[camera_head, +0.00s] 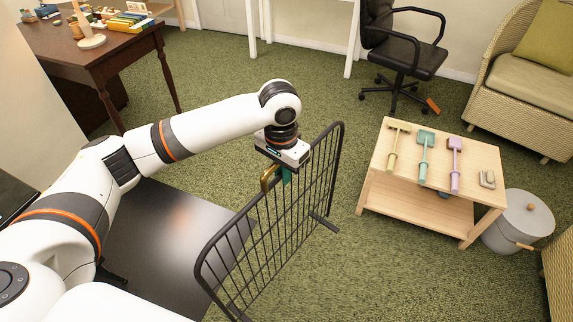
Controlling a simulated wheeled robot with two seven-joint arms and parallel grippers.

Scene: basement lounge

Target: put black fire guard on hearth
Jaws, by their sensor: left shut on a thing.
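The black fire guard (268,222) is a barred panel with rounded corners, held tilted in the middle of the head view. A short foot sticks out at its lower right. My left gripper (277,176) is shut on the fire guard at its top rail, by a brass-coloured handle. The fingertips are partly hidden. A dark, flat, shiny plate (165,235) lies low at the left, beneath my left arm; it may be the hearth, but I cannot tell for sure. The guard's lower left end overlaps the plate's right edge in the picture. My right gripper is not in view.
A low wooden table (384,170) with several toy-like tools stands at right, beside a grey lidded bin (522,215). A black office chair (404,50), wicker sofa (505,85) and dark desk (95,52) stand farther back. Green carpet (225,65) is clear between them.

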